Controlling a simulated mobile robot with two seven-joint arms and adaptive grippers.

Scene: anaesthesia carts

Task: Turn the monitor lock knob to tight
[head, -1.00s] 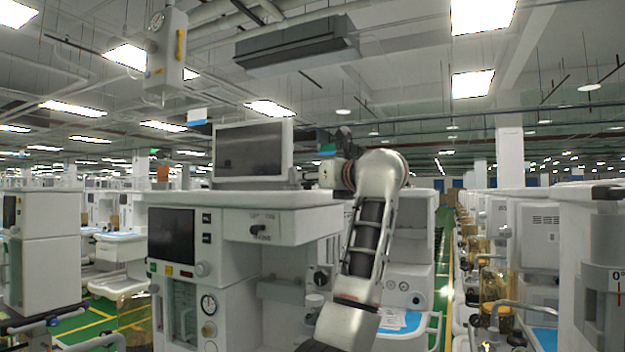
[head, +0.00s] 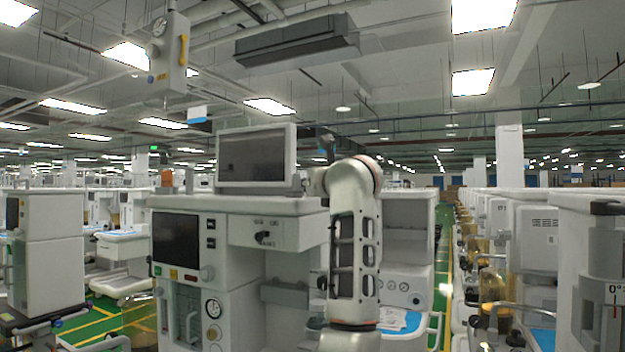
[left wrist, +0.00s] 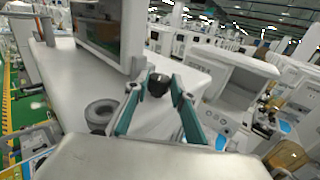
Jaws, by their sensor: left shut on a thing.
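The monitor (head: 256,157) stands on top of the white cart (head: 190,203); its grey edge also shows at the upper left in the left wrist view (left wrist: 100,22). A dark, round lock knob (left wrist: 158,86) sits beside the monitor's base, above the cart top. My left gripper (left wrist: 158,80) has its teal fingers on either side of this knob and is shut on it. In the head view my arm stands right of the monitor and hides the fingers and most of the knob. The knob's markings cannot be read. My right gripper is not in view.
The cart's front has a dark screen (head: 175,238), a small lettered panel with a black knob (head: 264,239) and a gauge. Another white cart (head: 410,245) stands close behind my arm. A green aisle runs to the right, with a row of machines (head: 535,240) beyond it.

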